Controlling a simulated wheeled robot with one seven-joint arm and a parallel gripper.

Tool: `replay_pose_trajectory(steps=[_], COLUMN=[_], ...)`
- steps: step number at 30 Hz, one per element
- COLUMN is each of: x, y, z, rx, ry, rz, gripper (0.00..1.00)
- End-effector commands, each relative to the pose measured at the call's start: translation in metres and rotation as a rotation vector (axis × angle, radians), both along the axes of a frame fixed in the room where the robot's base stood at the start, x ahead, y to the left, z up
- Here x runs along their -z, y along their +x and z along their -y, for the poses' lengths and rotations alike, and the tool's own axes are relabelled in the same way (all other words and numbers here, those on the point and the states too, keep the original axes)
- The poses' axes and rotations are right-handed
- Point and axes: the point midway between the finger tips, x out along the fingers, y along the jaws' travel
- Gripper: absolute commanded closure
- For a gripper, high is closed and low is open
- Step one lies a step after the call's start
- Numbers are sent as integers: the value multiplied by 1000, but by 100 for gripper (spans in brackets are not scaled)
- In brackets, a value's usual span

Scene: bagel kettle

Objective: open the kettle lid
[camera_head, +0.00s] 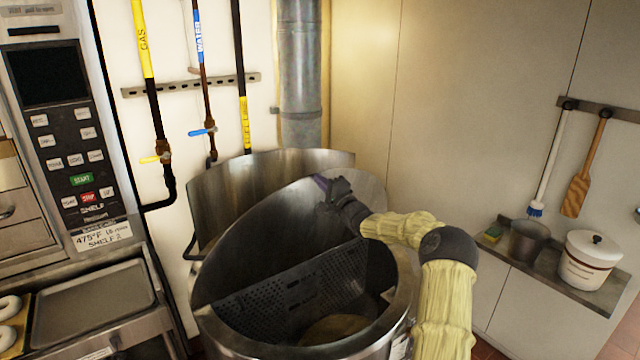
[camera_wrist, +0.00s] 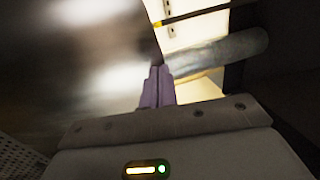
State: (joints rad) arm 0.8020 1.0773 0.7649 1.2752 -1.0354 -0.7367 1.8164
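The steel kettle (camera_head: 225,335) stands in the middle of the head view. Its lid (camera_head: 265,235) is raised and tilted back, with its dark inner face toward me and the kettle's mouth exposed. My gripper (camera_head: 322,183) is at the inner side of the lid, near its upper right edge. In the wrist view the purple fingers (camera_wrist: 156,88) lie side by side with no clear gap, and nothing shows between them. The lid's shiny surface (camera_wrist: 75,60) fills the left of that view. Whether the fingertips touch the lid is unclear.
A perforated plate (camera_head: 290,295) is inside the kettle. A steel duct (camera_head: 300,75) and gas and water pipes (camera_head: 150,80) are behind it. An oven panel (camera_head: 75,140) is at left. A shelf (camera_head: 560,270) with a white pot (camera_head: 590,262) is at right.

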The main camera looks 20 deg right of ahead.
Motion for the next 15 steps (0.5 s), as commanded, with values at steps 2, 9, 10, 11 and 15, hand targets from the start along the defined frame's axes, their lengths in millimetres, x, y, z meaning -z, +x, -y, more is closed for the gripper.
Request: replay_pose_trajectory(steps=[2, 9, 10, 11, 15], x=[-5, -4, -3, -3, -3], y=[6, 13, 13, 14, 14], z=[0, 1, 1, 1, 1], rx=[2, 4, 4, 4, 4], ry=[-3, -7, -8, -8, -8], rz=[-15, -37, -37, -38, -38], gripper=[100, 100, 100, 100, 100])
